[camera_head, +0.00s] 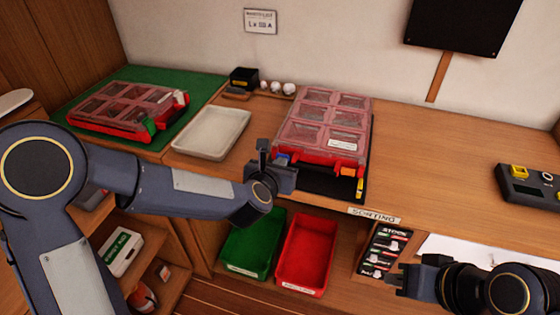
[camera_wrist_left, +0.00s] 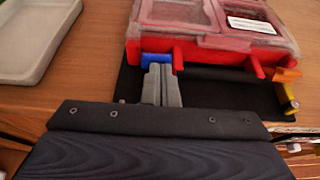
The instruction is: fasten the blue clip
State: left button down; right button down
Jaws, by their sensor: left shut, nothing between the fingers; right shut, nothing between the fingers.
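A red case with a clear lid (camera_head: 322,118) lies on a dark mat (camera_head: 318,184) at the middle of the bench. Its blue clip (camera_wrist_left: 157,58) is at the left of the front edge; I cannot tell if it is latched. The blue clip also shows in the head view (camera_head: 283,157), partly behind my left gripper. My left gripper (camera_wrist_left: 161,72) is shut and empty, its tips just in front of the blue clip; whether they touch is unclear. My right gripper (camera_head: 396,280) is shut and empty, low at the right by the bench front.
An orange clip (camera_wrist_left: 287,75) and a yellow piece (camera_wrist_left: 290,98) sit at the case's right front. A pale tray (camera_head: 212,134) stands left of the case, and another red case (camera_head: 123,108) lies on a green mat. Green (camera_head: 253,244) and red bins (camera_head: 306,254) are below.

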aim_at(289, 144)
pick_arm(q)
jog(key=shift+w+d+r+g+y+p, duration=0.1)
jog(key=shift+w+r+g+y+p, duration=0.3)
jog(key=shift+p, duration=1.05)
jog(key=shift+w+d+r+g+p, duration=0.1)
jog(key=shift+r+g+p, duration=0.5)
jog(key=shift+p, duration=0.9)
jog(key=shift+w+d+r+g+y+p, duration=0.15)
jog(key=shift+r+g+p, duration=0.35)
jog(key=shift+p, duration=0.95)
jog(key=shift+w+f+p, duration=0.15)
jog(key=shift+p, duration=0.2)
jog(key=shift+w+p, duration=0.4)
jog(key=shift+w, duration=0.05)
jog(key=shift+w+d+r, duration=0.3)
jog(key=shift+w+r, duration=0.1)
jog(key=shift+w, duration=0.2)
jog(key=shift+r, duration=0.15)
jog(key=shift+r+p, duration=0.6)
jog(key=shift+a, duration=0.15)
